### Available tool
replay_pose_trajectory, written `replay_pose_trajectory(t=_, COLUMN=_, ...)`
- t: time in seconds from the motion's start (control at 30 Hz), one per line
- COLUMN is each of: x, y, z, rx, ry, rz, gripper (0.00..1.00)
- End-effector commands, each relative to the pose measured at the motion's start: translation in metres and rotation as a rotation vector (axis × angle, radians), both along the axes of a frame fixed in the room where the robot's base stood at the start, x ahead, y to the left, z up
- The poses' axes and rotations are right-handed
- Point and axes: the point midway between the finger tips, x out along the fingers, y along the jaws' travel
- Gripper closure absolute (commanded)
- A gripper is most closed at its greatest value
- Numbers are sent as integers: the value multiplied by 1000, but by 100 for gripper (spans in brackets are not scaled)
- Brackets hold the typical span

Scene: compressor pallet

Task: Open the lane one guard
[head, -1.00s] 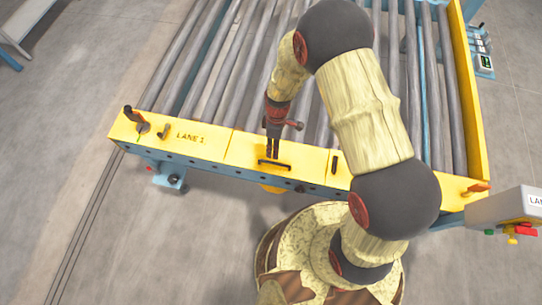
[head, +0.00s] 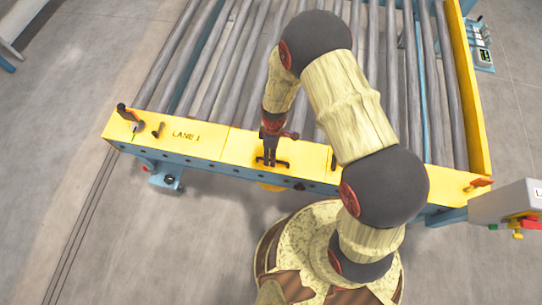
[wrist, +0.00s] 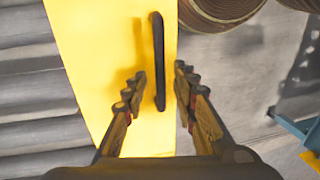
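The yellow guard panel (head: 234,148) marked LANE 1 lies flat across the front end of the roller conveyor. It also fills the middle of the wrist view (wrist: 95,45). A black bar handle (wrist: 159,60) is fixed on the yellow panel; in the head view (head: 285,164) my gripper partly covers it. My gripper (head: 270,159) is over the handle. In the wrist view my gripper (wrist: 160,78) is open, with one finger on each side of the handle and gaps showing. Whether the fingertips reach below the bar's top is unclear.
Black knobs (head: 125,112) and a small latch-like lever (head: 158,130) stand at the panel's left end. A red lever (head: 479,183) is at the right corner. A grey box with coloured buttons (head: 507,204) stands at the right. Grey rollers (head: 222,70) lie behind the panel.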

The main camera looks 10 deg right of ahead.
Motion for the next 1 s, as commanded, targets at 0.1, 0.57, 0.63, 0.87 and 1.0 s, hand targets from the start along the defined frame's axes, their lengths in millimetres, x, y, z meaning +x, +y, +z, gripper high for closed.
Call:
replay_pose_trajectory(t=0.1, x=0, y=0, z=0, rx=0, ry=0, rz=0, gripper=80)
replay_pose_trajectory(t=0.57, x=0, y=0, z=0, rx=0, ry=0, rz=0, gripper=100)
replay_pose_trajectory(t=0.63, x=0, y=0, z=0, rx=0, ry=0, rz=0, gripper=100)
replay_pose_trajectory(t=0.87, x=0, y=0, z=0, rx=0, ry=0, rz=0, gripper=100)
replay_pose_trajectory(t=1.0, x=0, y=0, z=0, rx=0, ry=0, rz=0, gripper=100)
